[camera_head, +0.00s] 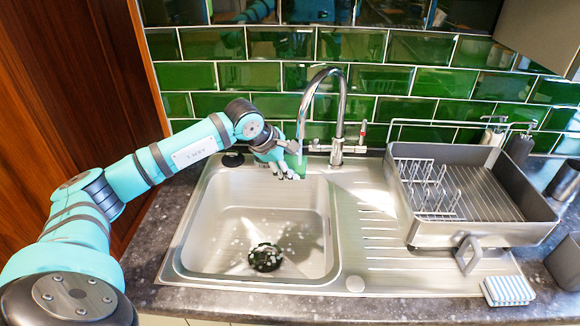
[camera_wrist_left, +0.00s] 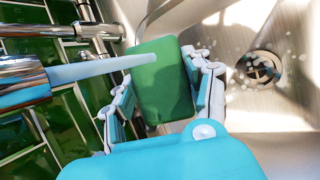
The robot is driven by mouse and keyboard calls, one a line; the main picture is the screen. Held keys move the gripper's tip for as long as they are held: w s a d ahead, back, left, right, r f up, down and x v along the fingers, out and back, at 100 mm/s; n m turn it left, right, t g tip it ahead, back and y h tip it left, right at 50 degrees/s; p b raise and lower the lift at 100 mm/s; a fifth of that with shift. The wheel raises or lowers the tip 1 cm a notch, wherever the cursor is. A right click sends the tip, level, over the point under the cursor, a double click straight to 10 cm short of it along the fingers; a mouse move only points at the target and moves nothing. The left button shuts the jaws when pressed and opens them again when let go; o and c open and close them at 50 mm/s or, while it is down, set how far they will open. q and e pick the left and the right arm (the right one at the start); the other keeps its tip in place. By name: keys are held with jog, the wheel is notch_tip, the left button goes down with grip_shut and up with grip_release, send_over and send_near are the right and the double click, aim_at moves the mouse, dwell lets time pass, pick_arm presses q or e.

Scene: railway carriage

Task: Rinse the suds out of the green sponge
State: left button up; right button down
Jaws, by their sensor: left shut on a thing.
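My left gripper (camera_head: 286,168) is over the back right of the sink basin, just under the tap's spout. In the left wrist view its two fingers (camera_wrist_left: 162,90) are shut on the sides of the green sponge (camera_wrist_left: 163,78). The sponge shows only as a small green patch (camera_head: 302,163) in the head view. A pale blue stream of water (camera_wrist_left: 100,70) runs from the tap (camera_wrist_left: 22,82) onto the sponge. I see no suds on the sponge face in view. The tap (camera_head: 341,110) arches up behind the basin. My right gripper is not in view.
The steel sink basin (camera_head: 215,225) has white flecks around its dark drain (camera_head: 265,257). A dish rack (camera_head: 470,235) stands on the right of the drainer (camera_head: 380,250). A striped cloth (camera_head: 508,290) lies at the front right. Green tiles close off the back.

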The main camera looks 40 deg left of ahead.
pick_arm(q)
jog(key=s+d+b, duration=0.4)
jog(key=s+d, duration=0.1)
jog(key=s, duration=0.3)
jog(key=shift+s+d, duration=0.15)
jog(key=shift+s, duration=0.1)
dwell(0.4)
jog(key=shift+s+d+r, duration=0.45)
jog(key=shift+s+r, duration=0.05)
jog(key=shift+s, duration=0.2)
jog(key=shift+s+d+r, duration=0.45)
jog(key=shift+s+r, duration=0.1)
jog(key=shift+s, duration=0.2)
jog(key=shift+s+d+r, duration=0.45)
jog(key=shift+s+r, duration=0.05)
jog(key=shift+s, duration=0.2)
